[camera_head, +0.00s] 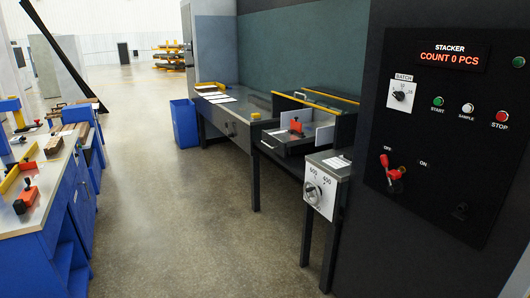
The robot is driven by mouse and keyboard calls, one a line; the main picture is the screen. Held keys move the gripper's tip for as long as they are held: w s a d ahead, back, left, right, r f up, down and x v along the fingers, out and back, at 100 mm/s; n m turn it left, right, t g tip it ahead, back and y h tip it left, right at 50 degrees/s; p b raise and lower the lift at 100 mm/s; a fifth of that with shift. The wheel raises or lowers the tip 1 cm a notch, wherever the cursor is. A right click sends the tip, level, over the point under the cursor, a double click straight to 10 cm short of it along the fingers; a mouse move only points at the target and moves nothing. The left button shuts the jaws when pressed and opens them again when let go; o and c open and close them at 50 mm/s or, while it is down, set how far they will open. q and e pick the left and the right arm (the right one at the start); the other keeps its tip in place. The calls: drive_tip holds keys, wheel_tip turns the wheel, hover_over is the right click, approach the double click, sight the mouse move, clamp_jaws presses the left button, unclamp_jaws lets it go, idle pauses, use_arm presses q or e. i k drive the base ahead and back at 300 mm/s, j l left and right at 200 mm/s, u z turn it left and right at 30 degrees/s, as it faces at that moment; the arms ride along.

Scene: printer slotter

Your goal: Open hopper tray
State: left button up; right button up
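A dark machine unit that looks like the hopper tray (284,148) stands at centre right, beside the long metal table. A small handle shows on its front face. Light grey plates and an orange-red clamp (296,127) with a black knob sit inside its open top. A yellow strip (331,96) runs along its back edge. I cannot tell how far the tray is pulled out. Neither of my grippers is in view.
A control panel (445,130) reading "COUNT 0 PCS" fills the right side. A white dial box (320,190) stands before the tray. A blue workbench (60,200) is at left, a blue bin (184,124) farther back. The floor (185,225) between is clear.

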sight(277, 140)
drive_tip(key=i+l+u, duration=0.1)
drive_tip(key=i+u, duration=0.2)
drive_tip(key=i, duration=1.65)
